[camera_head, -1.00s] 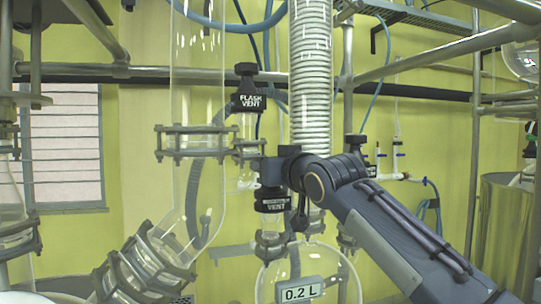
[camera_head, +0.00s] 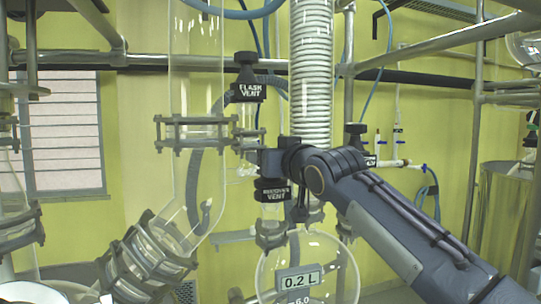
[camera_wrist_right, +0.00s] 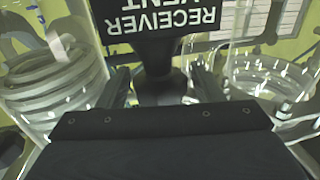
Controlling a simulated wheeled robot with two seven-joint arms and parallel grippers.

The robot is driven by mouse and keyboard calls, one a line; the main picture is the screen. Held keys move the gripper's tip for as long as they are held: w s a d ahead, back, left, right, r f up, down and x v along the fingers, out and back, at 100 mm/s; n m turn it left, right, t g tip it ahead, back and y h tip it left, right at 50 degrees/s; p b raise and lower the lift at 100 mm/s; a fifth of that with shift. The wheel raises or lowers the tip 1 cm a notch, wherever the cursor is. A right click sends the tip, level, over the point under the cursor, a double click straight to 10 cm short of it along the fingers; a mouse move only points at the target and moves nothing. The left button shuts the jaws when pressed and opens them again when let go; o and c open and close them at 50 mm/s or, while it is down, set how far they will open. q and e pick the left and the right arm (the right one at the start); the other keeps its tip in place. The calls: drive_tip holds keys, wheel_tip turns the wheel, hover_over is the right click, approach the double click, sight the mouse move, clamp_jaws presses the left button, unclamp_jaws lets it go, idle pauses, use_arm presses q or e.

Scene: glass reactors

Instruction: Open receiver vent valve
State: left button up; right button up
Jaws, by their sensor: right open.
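The receiver vent valve (camera_head: 272,190) is a black fitting with a white-lettered "RECEIVER VENT" label, above a round glass receiver (camera_head: 335,268). My right gripper (camera_head: 268,162) is at the top of this valve in the head view, and its fingers are hard to make out there. In the right wrist view the valve's label (camera_wrist_right: 160,22) appears upside down. The valve's dark knob (camera_wrist_right: 160,88) lies between the two fingers of my right gripper (camera_wrist_right: 160,84). The fingers stand apart, with a gap on each side of the knob. My left gripper is not in view.
The similar flask vent valve (camera_head: 248,90) stands just above and left. A ribbed white condenser column (camera_head: 311,70) rises close behind my right wrist. A wide glass tube (camera_head: 190,90) is to the left. A digital display (camera_head: 299,281) reads 0.2 L. Metal rails cross behind.

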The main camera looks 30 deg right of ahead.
drive_tip(key=shift+r+h, duration=0.1)
drive_tip(key=shift+h, duration=0.2)
drive_tip(key=shift+a+f+m+h+b, duration=0.1)
drive_tip(key=shift+f+m+h+b, duration=0.25)
drive_tip(key=shift+m+h+b, duration=0.75)
drive_tip(key=shift+r+m+g+h+b, duration=0.1)
drive_tip(key=shift+m+g+h+b, duration=0.35)
drive_tip(key=shift+h+b, duration=0.45)
drive_tip(key=m+h, duration=0.1)
drive_tip(key=m+g+h, duration=0.1)
drive_tip(key=h, duration=0.1)
drive_tip(key=shift+w+a+r, duration=0.1)
drive_tip(key=shift+r, duration=0.15)
drive_tip(key=m+g+h+p, duration=0.1)
drive_tip(key=m+g+h, duration=0.1)
drive_tip(key=shift+r+h, duration=0.15)
drive_tip(key=shift+h, duration=0.25)
drive_tip(key=shift+m+g, duration=0.35)
drive_tip(key=shift+d+h, duration=0.2)
drive_tip(key=shift+h, duration=0.1)
